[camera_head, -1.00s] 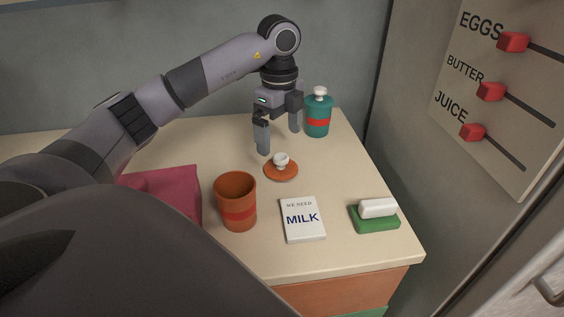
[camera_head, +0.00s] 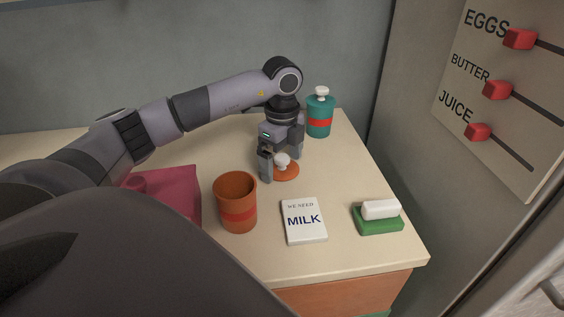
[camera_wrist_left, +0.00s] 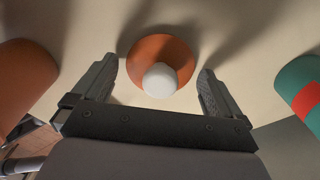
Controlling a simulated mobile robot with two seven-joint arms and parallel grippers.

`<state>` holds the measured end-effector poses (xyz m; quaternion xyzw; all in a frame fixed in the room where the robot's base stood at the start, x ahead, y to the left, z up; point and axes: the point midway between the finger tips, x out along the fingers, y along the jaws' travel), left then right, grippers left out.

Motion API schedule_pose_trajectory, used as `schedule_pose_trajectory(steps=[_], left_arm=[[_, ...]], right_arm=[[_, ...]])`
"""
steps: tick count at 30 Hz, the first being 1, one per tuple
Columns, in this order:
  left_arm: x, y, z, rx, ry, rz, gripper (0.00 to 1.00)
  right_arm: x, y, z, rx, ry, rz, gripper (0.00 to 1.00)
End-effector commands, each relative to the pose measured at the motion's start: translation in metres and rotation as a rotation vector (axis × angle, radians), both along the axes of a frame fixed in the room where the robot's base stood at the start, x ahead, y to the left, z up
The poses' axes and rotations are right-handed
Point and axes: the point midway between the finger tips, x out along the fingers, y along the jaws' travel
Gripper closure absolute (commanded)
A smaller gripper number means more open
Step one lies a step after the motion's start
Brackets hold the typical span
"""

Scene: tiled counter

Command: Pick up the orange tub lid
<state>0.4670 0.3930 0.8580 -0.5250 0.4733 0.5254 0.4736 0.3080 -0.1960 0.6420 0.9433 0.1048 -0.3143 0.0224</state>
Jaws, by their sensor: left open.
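The orange tub lid (camera_head: 288,172) lies flat on the counter, with a round white knob (camera_head: 282,160) on top. My left gripper (camera_head: 281,168) is open and low over the lid, pointing down, with its fingers on either side of the knob. In the left wrist view the lid (camera_wrist_left: 150,50) and its white knob (camera_wrist_left: 160,80) lie between the open fingers of the gripper (camera_wrist_left: 158,82), apart from both. The gripper hides part of the lid in the head view. My right gripper is not in view.
An open orange tub (camera_head: 236,205) stands in front and left of the lid. A teal jar (camera_head: 319,115) with a white knob stands behind right. A milk note (camera_head: 304,221), a green-and-white eraser (camera_head: 380,222) and a magenta object (camera_head: 180,190) lie on the counter (camera_head: 350,185).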

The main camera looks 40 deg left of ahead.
Motion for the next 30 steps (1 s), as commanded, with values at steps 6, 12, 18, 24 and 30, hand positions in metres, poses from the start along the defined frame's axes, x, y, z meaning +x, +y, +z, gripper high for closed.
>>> schedule_pose_trajectory(steps=[6, 12, 18, 24, 30], left_arm=[[0.000, 0.000, 0.001, 0.000, 0.000, 0.000, 0.45], [0.000, 0.000, 0.001, 0.000, -0.001, 0.000, 0.45], [0.000, 0.000, 0.005, 0.000, -0.002, 0.001, 0.46], [0.001, 0.000, 0.028, -0.001, -0.005, 0.001, 0.46], [0.002, 0.000, 0.076, -0.002, -0.008, 0.000, 0.46]], right_arm=[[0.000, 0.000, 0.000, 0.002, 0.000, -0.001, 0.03], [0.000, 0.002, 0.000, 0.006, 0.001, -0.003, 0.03], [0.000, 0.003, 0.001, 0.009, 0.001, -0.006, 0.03], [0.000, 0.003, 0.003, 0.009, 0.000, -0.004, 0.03], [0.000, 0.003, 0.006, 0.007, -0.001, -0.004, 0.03]])
